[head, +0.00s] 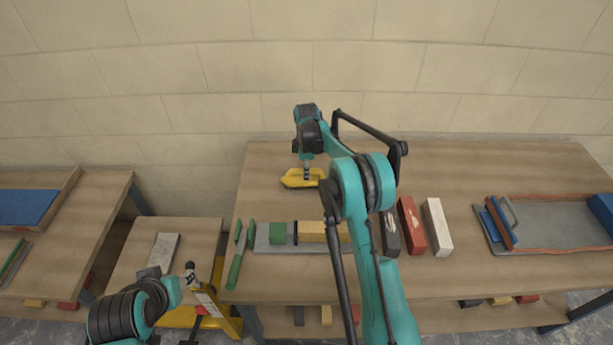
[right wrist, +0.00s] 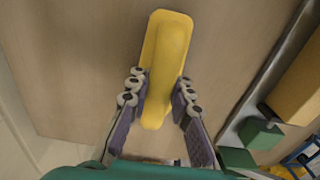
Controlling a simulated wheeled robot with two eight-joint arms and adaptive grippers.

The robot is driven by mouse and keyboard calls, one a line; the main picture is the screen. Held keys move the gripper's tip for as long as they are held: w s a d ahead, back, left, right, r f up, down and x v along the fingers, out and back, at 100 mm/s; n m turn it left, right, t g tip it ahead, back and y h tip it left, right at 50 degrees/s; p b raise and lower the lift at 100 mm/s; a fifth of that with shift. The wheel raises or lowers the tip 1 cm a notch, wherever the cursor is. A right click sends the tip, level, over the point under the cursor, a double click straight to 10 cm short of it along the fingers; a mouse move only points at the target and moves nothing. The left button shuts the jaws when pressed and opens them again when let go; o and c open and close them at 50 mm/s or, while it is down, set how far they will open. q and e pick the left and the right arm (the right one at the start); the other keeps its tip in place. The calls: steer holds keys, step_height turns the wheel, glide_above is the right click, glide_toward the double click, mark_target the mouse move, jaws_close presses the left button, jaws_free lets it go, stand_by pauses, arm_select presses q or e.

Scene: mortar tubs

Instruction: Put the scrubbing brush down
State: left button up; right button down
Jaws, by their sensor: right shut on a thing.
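The yellow scrubbing brush (head: 302,178) is near the back left of the main table. My right gripper (head: 306,172) is above it and shut on it. In the right wrist view the brush (right wrist: 165,65) lies lengthwise between the two fingers of the gripper (right wrist: 157,97), which press on its sides near one end. Bare wood shows around it. I cannot tell whether its underside touches the table. My left gripper (head: 190,272) is small at the lower left, by a low side table; its jaws are unclear.
The wooden main table (head: 450,170) is bare along its back. Along its front lie a green-handled tool (head: 238,262), a grey strip with green and yellow blocks (head: 278,233), and black, red and white bricks (head: 437,227). A grey tray (head: 560,224) lies at the right. A wall stands behind.

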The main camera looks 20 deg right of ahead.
steer(key=shift+f, duration=0.2)
steer(key=shift+f, duration=0.1)
steer(key=shift+f, duration=0.15)
steer(key=c, duration=1.4)
jaws_free()
steer(key=shift+o, duration=0.2)
